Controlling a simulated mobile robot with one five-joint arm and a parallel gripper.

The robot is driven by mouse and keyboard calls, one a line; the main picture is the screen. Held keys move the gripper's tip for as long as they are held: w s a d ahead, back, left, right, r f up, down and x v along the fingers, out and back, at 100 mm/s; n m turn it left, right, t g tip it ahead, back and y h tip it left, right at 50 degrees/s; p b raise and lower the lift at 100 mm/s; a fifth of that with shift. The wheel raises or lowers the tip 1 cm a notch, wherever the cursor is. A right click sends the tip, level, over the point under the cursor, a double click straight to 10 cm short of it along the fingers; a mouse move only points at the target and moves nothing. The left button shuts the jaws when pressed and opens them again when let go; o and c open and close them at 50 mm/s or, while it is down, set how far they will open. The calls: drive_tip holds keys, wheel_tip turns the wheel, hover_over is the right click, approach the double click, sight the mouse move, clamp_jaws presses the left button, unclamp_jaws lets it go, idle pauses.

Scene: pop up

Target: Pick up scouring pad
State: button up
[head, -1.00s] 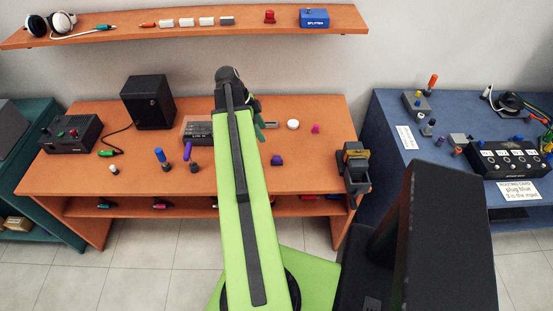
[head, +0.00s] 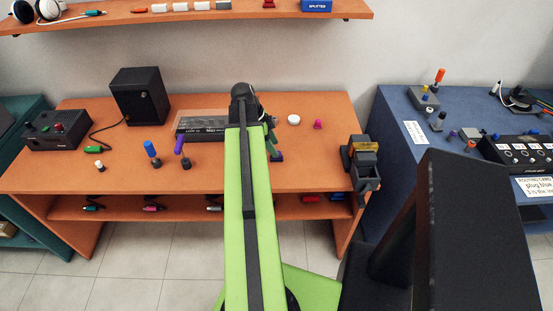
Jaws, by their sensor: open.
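I cannot pick out a scouring pad with certainty. A black holder (head: 364,170) at the right end of the orange table has a yellow-brown block (head: 362,144) on top; I cannot tell what this block is. My gripper (head: 271,137) is over the middle of the orange table, largely hidden behind my green arm. It is open, and nothing shows held in it. It is left of the black holder and apart from it.
The orange table (head: 210,180) also holds a black speaker (head: 140,97), a black box (head: 57,130), upright plugs, a white disc (head: 293,119) and a magenta knob (head: 318,124). A shelf (head: 190,14) runs above. A blue table (head: 400,108) with pedals stands right.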

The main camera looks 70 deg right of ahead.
drive_tip(key=b+x, duration=0.2)
drive_tip(key=x, duration=0.1)
drive_tip(key=b+x, duration=0.1)
drive_tip(key=shift+w+f+b, duration=0.1)
drive_tip(key=shift+f+b, duration=0.2)
drive_tip(key=shift+f, duration=0.15)
drive_tip(key=shift+d+r, duration=0.1)
drive_tip(key=shift+r, duration=0.1)
drive_tip(key=shift+c, duration=0.4)
clamp_jaws()
